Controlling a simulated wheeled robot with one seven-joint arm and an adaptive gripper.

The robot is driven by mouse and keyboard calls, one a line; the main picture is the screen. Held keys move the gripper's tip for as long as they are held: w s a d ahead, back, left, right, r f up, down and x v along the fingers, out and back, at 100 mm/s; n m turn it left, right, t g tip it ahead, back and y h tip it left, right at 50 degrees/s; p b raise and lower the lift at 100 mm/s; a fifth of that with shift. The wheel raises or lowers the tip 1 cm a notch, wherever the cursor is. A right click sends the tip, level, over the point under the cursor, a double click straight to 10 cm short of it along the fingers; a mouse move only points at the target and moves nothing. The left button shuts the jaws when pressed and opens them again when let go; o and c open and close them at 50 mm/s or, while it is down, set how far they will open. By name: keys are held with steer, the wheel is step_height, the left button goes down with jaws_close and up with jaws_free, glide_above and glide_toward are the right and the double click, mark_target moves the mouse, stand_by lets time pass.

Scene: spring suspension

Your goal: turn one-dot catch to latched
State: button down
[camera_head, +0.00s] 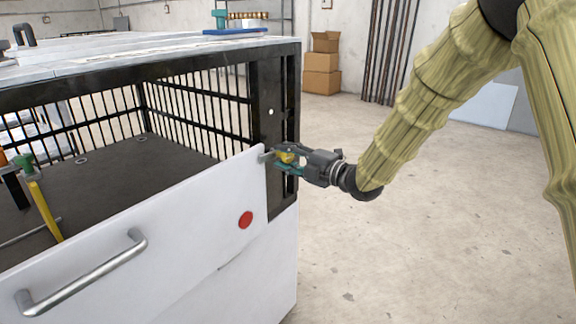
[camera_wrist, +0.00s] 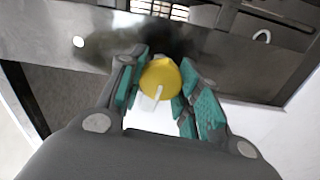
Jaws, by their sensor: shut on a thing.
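The one-dot catch is a yellow knob (camera_head: 286,157) at the dark frame post (camera_head: 268,100), just below a single white dot (camera_head: 271,112). My gripper (camera_head: 290,160) is shut on the yellow knob at the upper right corner of the white panel (camera_head: 150,225). In the wrist view the yellow knob (camera_wrist: 160,77) sits between the teal finger pads, with a pale bar on it pointing down and slightly left. The white dot (camera_wrist: 78,42) also shows there on the frame. The fingers hide part of the catch in the head view.
The white panel carries a grey handle (camera_head: 85,275) and a red disc (camera_head: 246,220). Behind it is a barred bay with a dark floor (camera_head: 130,165) and a yellow upright tool (camera_head: 45,208). Boxes (camera_head: 322,65) stand far back. The floor right of the cabinet is clear.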

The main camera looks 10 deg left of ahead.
steer(key=shift+f+n+b, duration=0.15)
steer(key=shift+n+b, duration=0.25)
steer(key=shift+n, duration=0.1)
steer(key=c, duration=1)
jaws_free()
steer(key=shift+d, duration=0.1)
steer(key=v, duration=1.2)
steer(key=shift+s, duration=0.1)
